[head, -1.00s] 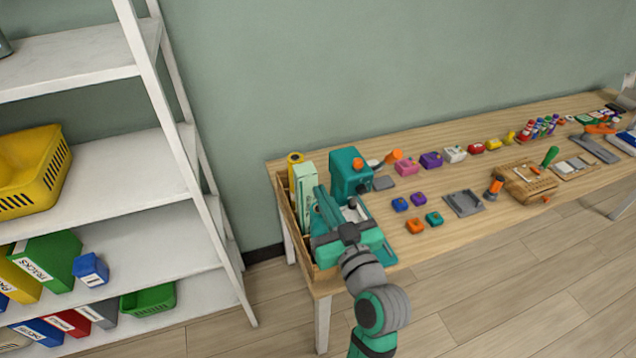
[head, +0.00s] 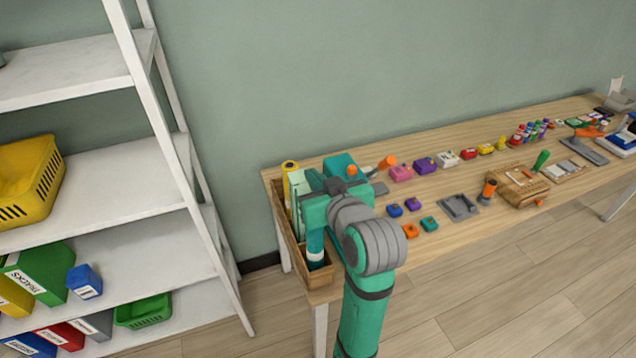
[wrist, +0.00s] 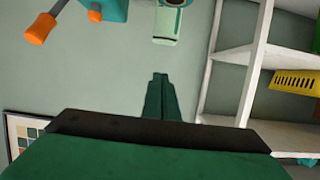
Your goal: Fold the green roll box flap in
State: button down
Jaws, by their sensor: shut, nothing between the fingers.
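The pale green roll box (head: 298,187) stands upright in the wooden bin at the table's left end, partly hidden by my arm in the head view. In the wrist view, which is upside down, the end of the pale green box (wrist: 166,27) shows at the top centre. I cannot make out how far its flap is folded. My gripper (wrist: 159,76) is shut and empty, its fingers against the wall background, with a gap in the picture between the tips and the box. In the head view, my arm hides the fingertips.
The wooden bin (head: 281,225) also holds a yellow roll (head: 289,168). A teal machine (head: 340,163) and an orange-ended tool (head: 388,161) stand close to the right. Small coloured blocks lie beyond them. A white shelf rack (head: 130,60) rises on the left.

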send_over(307, 183)
jog(key=s, duration=0.3)
jog(key=f, duration=0.4)
jog(key=shift+w+a+f, duration=0.2)
jog(key=shift+w+f, duration=0.05)
jog(key=shift+f, duration=0.5)
jog(key=shift+s+d+f, duration=0.1)
jog(key=shift+d, duration=0.1)
